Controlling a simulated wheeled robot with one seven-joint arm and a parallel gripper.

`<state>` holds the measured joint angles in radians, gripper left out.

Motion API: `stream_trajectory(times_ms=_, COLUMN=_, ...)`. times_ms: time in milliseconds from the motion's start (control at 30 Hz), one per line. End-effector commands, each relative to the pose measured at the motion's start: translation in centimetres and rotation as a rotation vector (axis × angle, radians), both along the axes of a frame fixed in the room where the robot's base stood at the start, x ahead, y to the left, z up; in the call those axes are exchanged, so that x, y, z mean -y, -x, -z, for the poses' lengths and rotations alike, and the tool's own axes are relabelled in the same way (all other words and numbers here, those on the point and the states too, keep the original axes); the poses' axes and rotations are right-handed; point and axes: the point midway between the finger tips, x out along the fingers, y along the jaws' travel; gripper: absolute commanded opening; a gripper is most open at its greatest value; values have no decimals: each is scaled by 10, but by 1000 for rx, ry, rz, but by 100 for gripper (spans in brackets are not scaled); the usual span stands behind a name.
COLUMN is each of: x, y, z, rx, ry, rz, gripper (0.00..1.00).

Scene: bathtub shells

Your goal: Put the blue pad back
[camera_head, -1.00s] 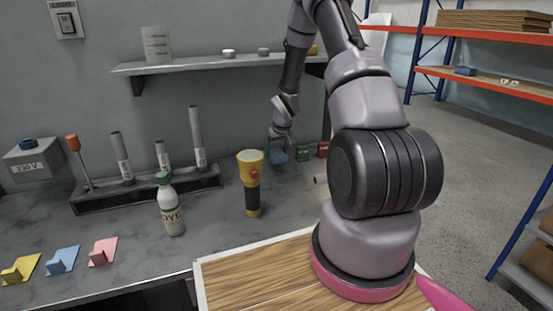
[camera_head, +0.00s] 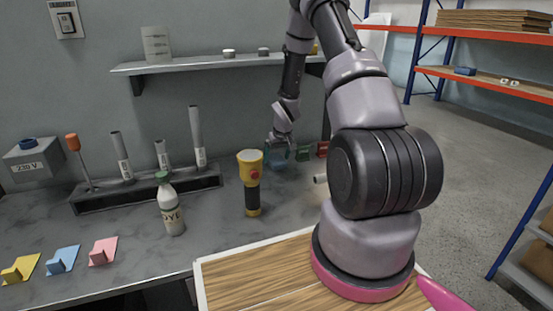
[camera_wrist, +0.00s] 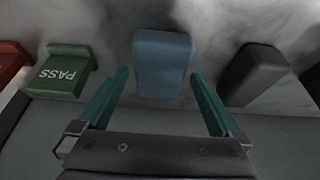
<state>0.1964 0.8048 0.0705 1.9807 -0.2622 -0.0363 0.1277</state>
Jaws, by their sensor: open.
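The blue pad (camera_wrist: 162,62) is a small blue block in the wrist view, between the two green fingers of my gripper (camera_wrist: 159,75). A gap shows on each side, so the fingers are open around it and do not grip it. In the head view the blue pad (camera_head: 278,163) is at the back of the grey bench, under my gripper (camera_head: 279,152), and partly hidden by the fingers. It appears to rest on the bench, left of a green block marked PASS (camera_head: 303,154).
The green PASS block (camera_wrist: 68,75) and a dark grey block (camera_wrist: 254,73) flank the pad in the wrist view. A red block (camera_head: 322,149) is farther along. A yellow flashlight (camera_head: 251,183) and a dye bottle (camera_head: 170,205) stand in front. A shelf (camera_head: 215,63) hangs above.

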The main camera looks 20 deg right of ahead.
Motion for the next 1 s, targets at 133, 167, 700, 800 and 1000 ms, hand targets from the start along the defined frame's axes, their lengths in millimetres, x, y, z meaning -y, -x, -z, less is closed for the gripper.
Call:
stream_trajectory(times_ms=133, x=0, y=10, z=-30, rx=5, ry=0, rz=0, gripper=100)
stream_trajectory(times_ms=167, x=0, y=13, z=-36, rx=5, ry=0, rz=0, gripper=100)
stream_trajectory(times_ms=700, x=-1, y=44, z=-114, rx=7, ry=5, rz=6, gripper=100)
stream_trajectory(times_ms=800, x=-5, y=52, z=-147, rx=21, ry=13, rz=27, gripper=100)
stream_trajectory(times_ms=1000, x=-21, y=94, z=-244, rx=63, ry=9, rz=111, gripper=100)
